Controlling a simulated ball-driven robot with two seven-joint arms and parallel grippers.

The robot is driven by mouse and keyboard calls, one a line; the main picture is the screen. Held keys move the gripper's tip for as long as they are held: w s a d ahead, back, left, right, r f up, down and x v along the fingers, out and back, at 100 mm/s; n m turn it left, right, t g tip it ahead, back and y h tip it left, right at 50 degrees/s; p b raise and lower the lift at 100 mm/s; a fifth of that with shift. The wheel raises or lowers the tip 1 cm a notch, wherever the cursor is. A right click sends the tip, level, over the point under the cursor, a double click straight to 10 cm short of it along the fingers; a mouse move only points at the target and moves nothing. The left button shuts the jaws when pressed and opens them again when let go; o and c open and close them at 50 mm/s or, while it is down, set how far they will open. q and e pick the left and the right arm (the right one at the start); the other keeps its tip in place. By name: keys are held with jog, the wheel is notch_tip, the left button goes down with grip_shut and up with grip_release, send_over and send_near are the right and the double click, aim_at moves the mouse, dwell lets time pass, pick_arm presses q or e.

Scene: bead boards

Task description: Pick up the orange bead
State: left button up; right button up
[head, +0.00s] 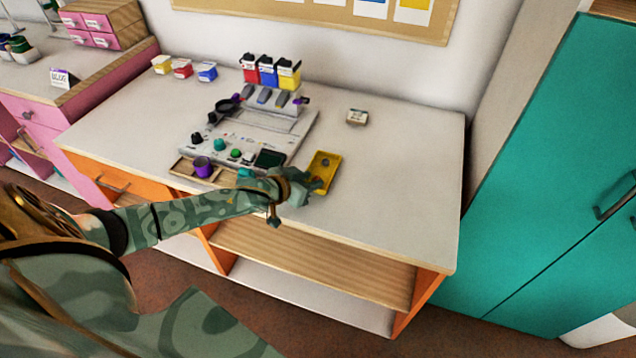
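A yellow tray (332,160) lies on the white tabletop, right of the grey and white console. A small orange-red spot (316,181) shows at the tray's near left part, right at my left gripper's tips. It looks like the orange bead, but it is too small and too covered to be sure. My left gripper (311,186) reaches in from the left over the tray's near left edge. I cannot tell whether its fingers are open or shut, or whether they touch the bead. My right gripper is not in view.
The console (290,133) with knobs and red, blue and yellow boxes stands left of the tray. A purple cup (203,166) sits in a wooden tray at the front. A small white box (357,117) lies behind. The tabletop's right side is clear.

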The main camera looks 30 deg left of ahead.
pick_arm(q)
jog(key=shift+w+d+f, duration=0.15)
jog(key=shift+w+f, duration=0.3)
jog(key=shift+w, duration=0.1)
jog(key=shift+s, duration=0.1)
grip_shut()
jog(key=shift+f, duration=0.1)
